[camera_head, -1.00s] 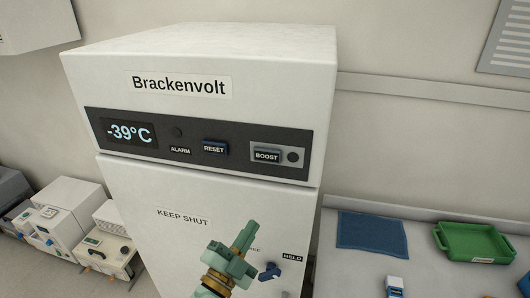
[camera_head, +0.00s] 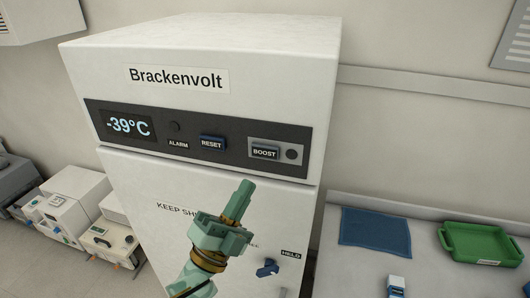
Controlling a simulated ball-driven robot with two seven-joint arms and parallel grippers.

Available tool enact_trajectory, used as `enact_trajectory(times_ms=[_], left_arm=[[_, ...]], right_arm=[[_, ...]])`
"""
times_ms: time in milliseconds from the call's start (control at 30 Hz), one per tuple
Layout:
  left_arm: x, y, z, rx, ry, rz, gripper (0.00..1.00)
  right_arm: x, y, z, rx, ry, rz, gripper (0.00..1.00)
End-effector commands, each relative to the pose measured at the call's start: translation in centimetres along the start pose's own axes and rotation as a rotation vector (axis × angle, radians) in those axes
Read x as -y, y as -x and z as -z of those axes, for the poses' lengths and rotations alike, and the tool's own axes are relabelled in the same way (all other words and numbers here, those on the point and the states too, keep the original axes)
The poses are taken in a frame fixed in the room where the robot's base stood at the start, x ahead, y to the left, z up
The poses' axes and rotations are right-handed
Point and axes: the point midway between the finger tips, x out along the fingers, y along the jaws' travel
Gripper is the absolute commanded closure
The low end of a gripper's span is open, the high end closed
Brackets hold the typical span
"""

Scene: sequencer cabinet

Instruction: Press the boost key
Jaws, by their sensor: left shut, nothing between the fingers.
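The boost key (camera_head: 264,152) is a dark blue key labelled BOOST on a light plate, at the right of the black control panel (camera_head: 237,132) on the white Brackenvolt cabinet (camera_head: 190,60). A small dark round lamp (camera_head: 291,155) sits just right of it. My left gripper (camera_head: 243,188) is pale green and shut, with nothing in it. Its tip points up at the cabinet door, below and slightly left of the boost key and apart from it in the picture. My right gripper does not show.
The blue reset key (camera_head: 212,142) is left of the boost key, with the alarm lamp (camera_head: 176,127) and the -39°C display (camera_head: 130,126) further left. A blue door latch (camera_head: 267,267) is low on the right. A green tray (camera_head: 480,243) and blue cloth (camera_head: 375,229) lie on the counter.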

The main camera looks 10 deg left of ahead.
Motion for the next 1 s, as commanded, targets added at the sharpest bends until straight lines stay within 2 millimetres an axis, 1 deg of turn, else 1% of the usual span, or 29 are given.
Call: enact_trajectory(times_ms=[400,600,733,1000], left_arm=[[-2.9,-3.9,-2.8,-0.001,0.0,0.001,1.0],[-3.9,-5.2,-3.8,0.0,0.0,0.0,1.0],[-4.1,-5.6,-4.1,0.001,0.0,0.0,1.0],[-4.2,-5.8,-4.2,0.001,0.001,0.0,1.0]], right_arm=[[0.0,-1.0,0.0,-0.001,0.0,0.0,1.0],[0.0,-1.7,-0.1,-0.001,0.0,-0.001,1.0],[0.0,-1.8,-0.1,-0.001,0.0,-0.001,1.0],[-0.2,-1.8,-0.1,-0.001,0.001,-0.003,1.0]])
